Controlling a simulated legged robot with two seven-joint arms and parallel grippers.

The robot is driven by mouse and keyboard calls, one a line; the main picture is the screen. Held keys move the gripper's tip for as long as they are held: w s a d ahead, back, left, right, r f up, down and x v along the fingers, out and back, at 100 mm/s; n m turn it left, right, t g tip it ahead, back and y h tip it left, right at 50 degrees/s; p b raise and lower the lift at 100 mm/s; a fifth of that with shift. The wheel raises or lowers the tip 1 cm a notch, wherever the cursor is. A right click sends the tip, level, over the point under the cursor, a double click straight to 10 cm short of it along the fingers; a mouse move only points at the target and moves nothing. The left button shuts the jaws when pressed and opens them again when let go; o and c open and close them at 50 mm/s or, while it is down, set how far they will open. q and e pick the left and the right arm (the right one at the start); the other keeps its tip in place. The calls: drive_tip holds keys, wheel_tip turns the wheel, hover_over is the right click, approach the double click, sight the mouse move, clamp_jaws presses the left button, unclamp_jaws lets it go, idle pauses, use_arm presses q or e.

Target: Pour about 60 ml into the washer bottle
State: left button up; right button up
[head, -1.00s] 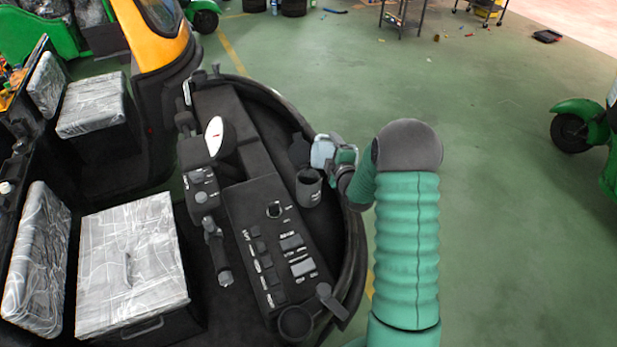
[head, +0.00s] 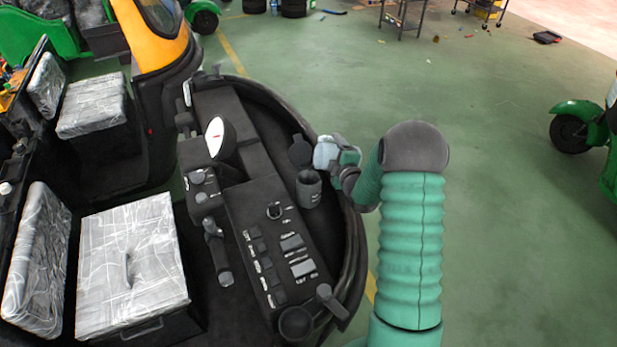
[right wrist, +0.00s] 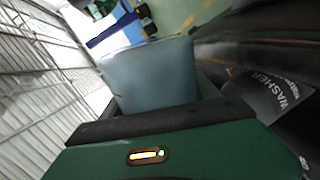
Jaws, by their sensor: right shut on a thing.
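The washer bottle (head: 309,190) is a dark cup-like container with an open top and a raised dark lid (head: 300,151), set at the right side of the dashboard. Its WASHER lettering shows at the right of the right wrist view (right wrist: 282,97). My right gripper (head: 339,155) is shut on a pale bluish, translucent container (head: 324,152), just above and right of the bottle's mouth. This container (right wrist: 150,75) fills the middle of the right wrist view. Its spout and liquid level cannot be made out. My left gripper is out of view.
The dashboard (head: 270,230) with switches, a lever and a round white gauge (head: 215,137) lies left of the bottle. A curved black rim (head: 352,235) borders it. Plastic-wrapped seats (head: 130,260) stand at left. Open green floor (head: 500,200) lies at right.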

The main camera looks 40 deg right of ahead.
drive_tip(key=f+b, duration=0.1)
drive_tip(key=m+b, duration=0.1)
drive_tip(key=f+m+b, duration=0.1)
drive_tip(key=shift+s+d+f, duration=0.25)
drive_tip(key=shift+d+f, duration=0.05)
drive_tip(key=shift+d, duration=0.05)
drive_tip(key=shift+r+m+t+y+p, duration=0.3)
drive_tip(key=shift+r+p, duration=0.05)
drive_tip(key=shift+r, duration=0.35)
drive_tip(key=shift+w+r+m+y, duration=0.1)
drive_tip(key=shift+m+y, duration=0.2)
drive_tip(key=shift+m, duration=0.1)
drive_tip(key=shift+w+r+m+t, duration=0.1)
drive_tip(key=shift+r+m+t, duration=0.05)
drive_tip(key=shift+m+t, duration=0.15)
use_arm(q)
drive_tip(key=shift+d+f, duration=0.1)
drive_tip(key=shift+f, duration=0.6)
use_arm(e)
drive_tip(key=shift+a, duration=0.15)
